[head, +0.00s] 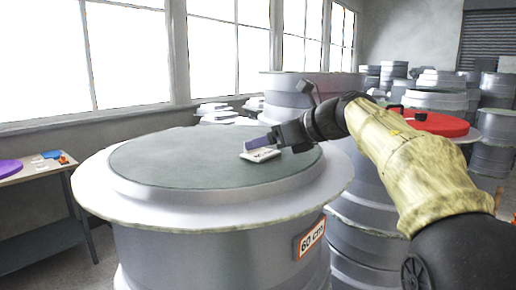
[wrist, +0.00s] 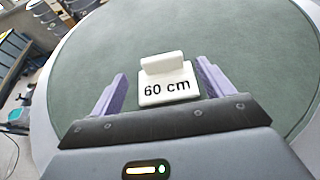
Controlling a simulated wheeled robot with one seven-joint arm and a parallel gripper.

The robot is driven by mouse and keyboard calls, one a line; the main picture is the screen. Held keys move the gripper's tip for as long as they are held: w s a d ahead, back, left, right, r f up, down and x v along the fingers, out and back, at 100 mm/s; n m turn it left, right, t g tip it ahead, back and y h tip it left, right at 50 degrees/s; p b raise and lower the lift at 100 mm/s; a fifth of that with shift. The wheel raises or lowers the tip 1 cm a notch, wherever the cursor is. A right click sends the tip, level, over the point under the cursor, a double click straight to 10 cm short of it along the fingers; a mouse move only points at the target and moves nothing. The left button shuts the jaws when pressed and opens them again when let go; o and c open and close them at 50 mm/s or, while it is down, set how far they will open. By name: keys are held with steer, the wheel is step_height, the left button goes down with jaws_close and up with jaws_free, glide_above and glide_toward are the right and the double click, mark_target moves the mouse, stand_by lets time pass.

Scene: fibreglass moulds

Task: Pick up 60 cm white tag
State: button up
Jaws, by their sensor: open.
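The white tag (wrist: 167,88) marked "60 cm" lies on the green-grey top of a large round mould (wrist: 100,42). It has a raised white block along its far side. In the head view the tag (head: 262,156) sits near the right of the mould top (head: 190,160), partly behind my gripper. My gripper (wrist: 162,82) is open, with one purple finger on each side of the tag and gaps showing between. In the head view my gripper (head: 258,145) is low over the mould top. Whether the fingers touch the surface cannot be told.
An orange-edged "60 cm" label (head: 311,238) is on the mould's side. More grey moulds (head: 440,100) stand behind and right, one with a red top (head: 430,123). A table (head: 38,168) with a purple disc is at left. The rest of the mould top is clear.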

mark_target(255, 151)
steer(key=shift+a, duration=0.1)
steer(key=p+x, duration=0.2)
steer(key=x, duration=0.3)
steer(key=shift+w+f, duration=0.2)
steer(key=shift+w, duration=0.05)
steer(key=shift+s, duration=0.1)
stand_by(0.4)
steer(key=c, duration=1.1)
